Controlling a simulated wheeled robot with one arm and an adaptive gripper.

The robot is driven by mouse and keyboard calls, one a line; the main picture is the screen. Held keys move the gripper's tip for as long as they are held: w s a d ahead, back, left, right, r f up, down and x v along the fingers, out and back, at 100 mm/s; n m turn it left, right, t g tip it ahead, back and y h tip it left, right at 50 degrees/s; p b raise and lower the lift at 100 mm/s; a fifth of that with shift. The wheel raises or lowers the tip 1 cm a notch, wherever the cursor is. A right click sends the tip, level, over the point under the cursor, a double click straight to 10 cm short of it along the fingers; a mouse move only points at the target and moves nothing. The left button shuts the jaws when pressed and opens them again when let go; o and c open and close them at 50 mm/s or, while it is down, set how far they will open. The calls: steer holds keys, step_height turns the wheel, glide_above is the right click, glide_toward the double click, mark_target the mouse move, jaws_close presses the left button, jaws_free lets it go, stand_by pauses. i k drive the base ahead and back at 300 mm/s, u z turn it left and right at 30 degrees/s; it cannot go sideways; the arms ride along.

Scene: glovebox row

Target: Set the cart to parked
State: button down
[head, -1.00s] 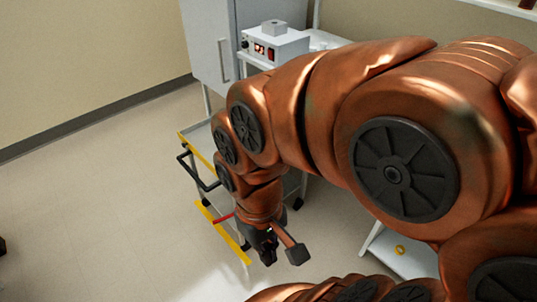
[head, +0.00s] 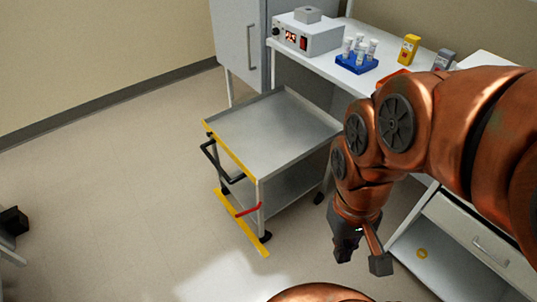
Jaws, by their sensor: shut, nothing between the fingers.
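The cart (head: 262,135) is a grey metal trolley with a flat upper shelf and a lower shelf, standing beside the bench. Its near-left edge carries a yellow strip and a black handle (head: 212,160). A red lever (head: 247,210) sticks out low at its front corner post, above a black caster (head: 265,237). A yellow line (head: 240,225) lies on the floor along the cart's handle side. My gripper (head: 347,250) is shut and empty, pointing down to the right of the cart and apart from it. The far casters are partly hidden.
The bench bears a white instrument box (head: 308,38), a blue tube rack (head: 357,62) and a yellow container (head: 409,48). A grey cabinet (head: 238,35) stands behind the cart. The floor at left is mostly clear.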

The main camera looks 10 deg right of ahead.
mark_target(272, 133)
steer(key=k, duration=0.6)
steer(key=u, duration=0.9)
steer(key=i, duration=1.05)
steer(key=u, duration=0.65)
